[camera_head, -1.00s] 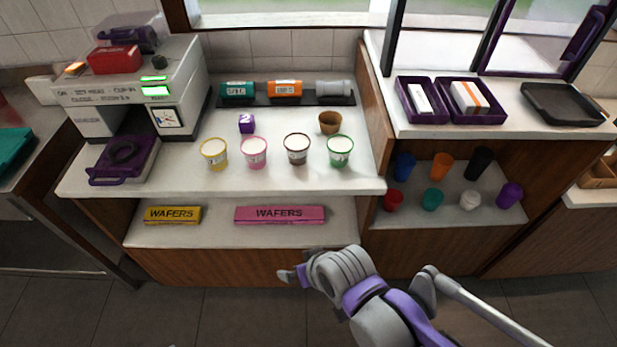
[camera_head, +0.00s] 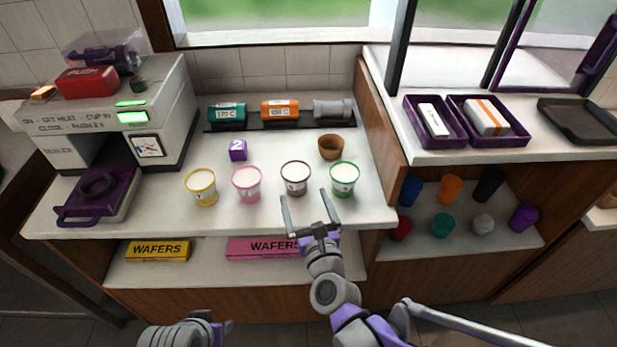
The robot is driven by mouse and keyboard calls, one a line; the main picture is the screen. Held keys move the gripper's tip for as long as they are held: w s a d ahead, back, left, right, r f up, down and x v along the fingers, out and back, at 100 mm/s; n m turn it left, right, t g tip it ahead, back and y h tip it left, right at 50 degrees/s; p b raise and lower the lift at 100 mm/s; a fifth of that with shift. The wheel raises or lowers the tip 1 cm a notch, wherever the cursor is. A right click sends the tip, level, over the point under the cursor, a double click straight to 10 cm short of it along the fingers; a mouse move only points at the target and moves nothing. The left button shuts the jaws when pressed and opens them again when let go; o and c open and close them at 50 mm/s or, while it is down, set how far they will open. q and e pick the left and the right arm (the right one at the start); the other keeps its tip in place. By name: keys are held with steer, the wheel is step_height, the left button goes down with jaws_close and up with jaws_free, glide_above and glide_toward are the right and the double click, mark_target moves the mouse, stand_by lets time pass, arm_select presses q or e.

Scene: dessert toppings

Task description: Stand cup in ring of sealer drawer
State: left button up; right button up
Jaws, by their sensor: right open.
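Four white-filled cups stand upright in a row on the counter: a yellow cup (camera_head: 201,189), a pink cup (camera_head: 247,185), a brown cup (camera_head: 295,180) and a green cup (camera_head: 343,180). The white sealer (camera_head: 110,117) is at the left. Its purple drawer (camera_head: 115,205) is out at the front, with a dark ring (camera_head: 98,184) on it and no cup in the ring. My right gripper (camera_head: 304,197) is open and empty, its fingers pointing toward the brown and green cups. My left gripper (camera_head: 222,328) is only partly in view at the bottom edge, so its jaws are unclear.
A purple cube marked 2 (camera_head: 238,150) and a brown wafer bowl (camera_head: 331,147) stand behind the cups. Teal (camera_head: 226,114) and orange (camera_head: 280,110) canisters lie on a dark rack. Wafer boxes (camera_head: 158,251) lie on the lower shelf. Counter between drawer and yellow cup is clear.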

mark_target(296, 175)
steer(key=x, duration=0.9)
steer(key=shift+w+f, duration=0.1)
steer(key=shift+w, duration=0.05)
steer(key=c, duration=1.4)
